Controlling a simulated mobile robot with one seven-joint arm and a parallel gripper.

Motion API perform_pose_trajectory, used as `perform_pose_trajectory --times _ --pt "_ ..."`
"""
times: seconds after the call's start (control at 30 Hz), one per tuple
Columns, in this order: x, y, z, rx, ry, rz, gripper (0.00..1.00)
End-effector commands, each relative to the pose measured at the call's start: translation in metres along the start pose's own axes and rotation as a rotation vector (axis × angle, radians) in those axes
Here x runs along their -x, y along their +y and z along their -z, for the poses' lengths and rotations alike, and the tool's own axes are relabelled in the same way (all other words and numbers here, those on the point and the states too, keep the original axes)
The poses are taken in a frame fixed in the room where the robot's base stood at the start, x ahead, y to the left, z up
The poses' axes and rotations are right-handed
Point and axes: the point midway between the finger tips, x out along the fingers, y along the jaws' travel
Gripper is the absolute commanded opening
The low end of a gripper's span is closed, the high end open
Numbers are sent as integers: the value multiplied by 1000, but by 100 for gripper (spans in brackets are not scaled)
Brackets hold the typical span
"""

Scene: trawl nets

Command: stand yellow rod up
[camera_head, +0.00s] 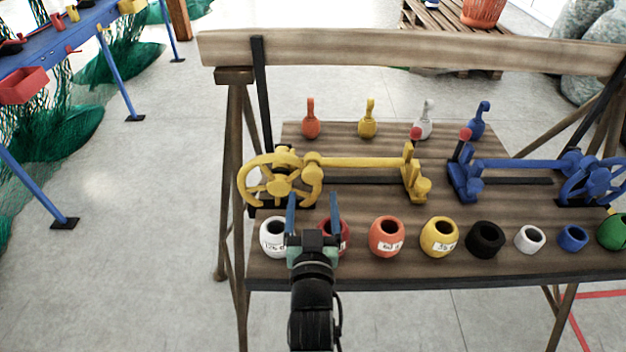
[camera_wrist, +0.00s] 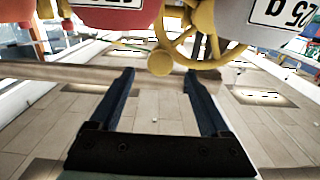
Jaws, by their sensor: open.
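The yellow rod (camera_head: 362,162) lies level across the wooden bench, from the yellow hub and handwheel (camera_head: 270,182) on the left to a yellow bracket (camera_head: 416,180) on the right. A small lever with a red knob (camera_head: 415,134) stands at that bracket. My gripper (camera_head: 312,200) is open and empty at the front left of the bench, over the row of floats, left of most of the rod and nearer the camera. In the wrist view its blue fingers (camera_wrist: 159,73) are apart with nothing between them. Part of the yellow wheel (camera_wrist: 195,35) shows beyond them; the rod is not clear there.
Several floats stand along the front edge, including white (camera_head: 271,247), orange (camera_head: 386,247) and yellow (camera_head: 439,247) ones. A red float (camera_head: 342,244) is partly behind my gripper. A blue rod assembly (camera_head: 530,165) is at the right. Several hooked pieces stand behind the yellow rod.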

Motion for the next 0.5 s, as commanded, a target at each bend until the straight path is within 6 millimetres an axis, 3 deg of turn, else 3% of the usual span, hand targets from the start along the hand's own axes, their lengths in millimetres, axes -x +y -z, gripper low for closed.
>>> perform_pose_trajectory --times 0.2,0.5 --pt "-36 1 1 -1 1 -2 80" --pt "-56 0 0 1 0 0 80"
